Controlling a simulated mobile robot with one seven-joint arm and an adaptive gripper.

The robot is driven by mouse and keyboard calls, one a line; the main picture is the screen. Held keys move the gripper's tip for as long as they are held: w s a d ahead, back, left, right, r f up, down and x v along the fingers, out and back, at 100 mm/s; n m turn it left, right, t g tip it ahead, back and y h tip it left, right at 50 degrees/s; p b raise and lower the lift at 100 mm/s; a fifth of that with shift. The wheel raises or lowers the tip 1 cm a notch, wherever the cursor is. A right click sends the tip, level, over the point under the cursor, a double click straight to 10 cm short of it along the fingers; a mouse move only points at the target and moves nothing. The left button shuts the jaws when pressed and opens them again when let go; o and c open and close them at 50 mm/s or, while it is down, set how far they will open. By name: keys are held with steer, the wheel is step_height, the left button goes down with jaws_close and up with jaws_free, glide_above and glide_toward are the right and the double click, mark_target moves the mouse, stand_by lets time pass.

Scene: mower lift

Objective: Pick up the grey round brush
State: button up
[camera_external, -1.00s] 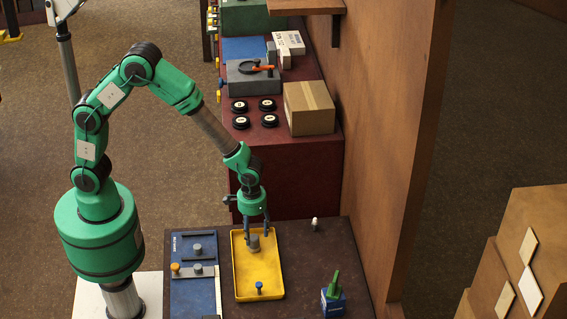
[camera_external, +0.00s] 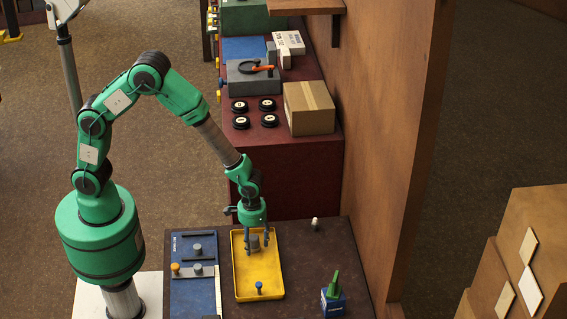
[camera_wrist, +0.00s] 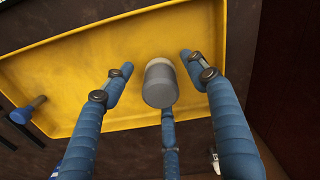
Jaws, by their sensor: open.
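The grey round brush (camera_external: 254,242) stands in the yellow tray (camera_external: 243,289), in its far half. In the wrist view the brush (camera_wrist: 160,86) is a grey cylinder with a paler band at its far end. My gripper (camera_external: 257,246) is low over the tray with its blue fingers around the brush. In the wrist view my gripper (camera_wrist: 158,70) is open. One finger is left of the brush and one right, both with a gap to it. A third finger lies below the brush in the picture; whether it touches cannot be told.
Left of the tray is a blue board (camera_external: 190,300) with grey pegs and an orange knob. A brown wall (camera_external: 385,150) rises behind.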

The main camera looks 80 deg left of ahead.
mark_target(252, 237)
steer(key=c, duration=1.2)
steer(key=shift+r, duration=0.15)
steer(key=shift+r, duration=0.45)
steer(key=r, duration=0.1)
steer(key=r+p, duration=0.1)
steer(key=shift+s+r, duration=0.3)
steer(key=shift+s, duration=0.05)
steer(key=s+a, duration=0.1)
steer(key=s, duration=0.4)
steer(key=s+a+p, duration=0.1)
steer(key=s, duration=0.4)
steer(key=s+a+r, duration=0.1)
steer(key=s, duration=0.4)
steer(key=shift+a+r+p, duration=0.1)
steer(key=shift+a+p, duration=0.25)
steer(key=shift+p, duration=0.05)
